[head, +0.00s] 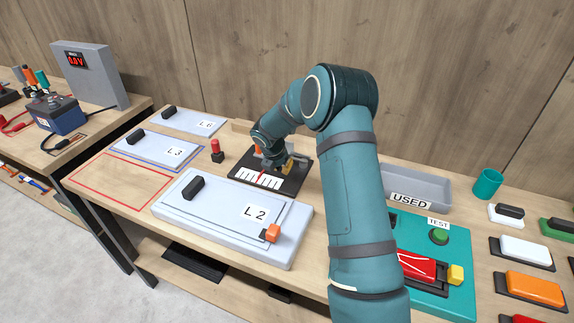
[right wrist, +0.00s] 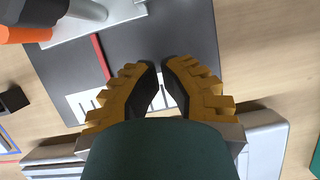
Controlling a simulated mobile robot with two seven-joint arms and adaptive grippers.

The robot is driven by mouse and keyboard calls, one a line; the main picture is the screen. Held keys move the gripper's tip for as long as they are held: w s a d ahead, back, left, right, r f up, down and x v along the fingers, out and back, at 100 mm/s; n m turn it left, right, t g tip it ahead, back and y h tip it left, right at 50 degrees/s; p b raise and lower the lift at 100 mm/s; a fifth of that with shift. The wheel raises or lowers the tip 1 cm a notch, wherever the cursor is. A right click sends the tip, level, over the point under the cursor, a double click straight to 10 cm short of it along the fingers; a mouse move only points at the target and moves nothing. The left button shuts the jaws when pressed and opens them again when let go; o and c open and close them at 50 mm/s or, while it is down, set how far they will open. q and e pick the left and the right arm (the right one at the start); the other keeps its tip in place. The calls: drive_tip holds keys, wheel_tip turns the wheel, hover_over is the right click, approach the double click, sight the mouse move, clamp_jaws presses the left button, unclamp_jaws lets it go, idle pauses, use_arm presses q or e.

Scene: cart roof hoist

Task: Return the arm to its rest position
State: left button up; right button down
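My right arm reaches from the lower right across the head view. My right gripper (head: 286,165) hangs over a black panel (head: 298,181) with a white scale and a red needle, and my wrist partly hides it. In the right wrist view, the yellow stepped fingers with black pads (right wrist: 160,72) are a little apart, with nothing between them. The black panel (right wrist: 190,28) lies beyond the fingertips, with the red needle (right wrist: 101,56) to their left. My left gripper is not in view.
A grey-white box labelled L2 (head: 225,220) stands in front of the panel. A red-topped post (head: 216,150) is left of it. The USED tray (head: 432,187) and the teal TEST station (head: 455,240) lie to the right. A red-outlined area (head: 118,183) is empty.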

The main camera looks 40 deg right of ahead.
drive_tip(key=w+p+v, duration=0.1)
drive_tip(key=v, duration=0.7)
drive_tip(key=shift+s+d+r, duration=0.2)
drive_tip(key=shift+s+r, duration=0.2)
drive_tip(key=shift+r, duration=0.15)
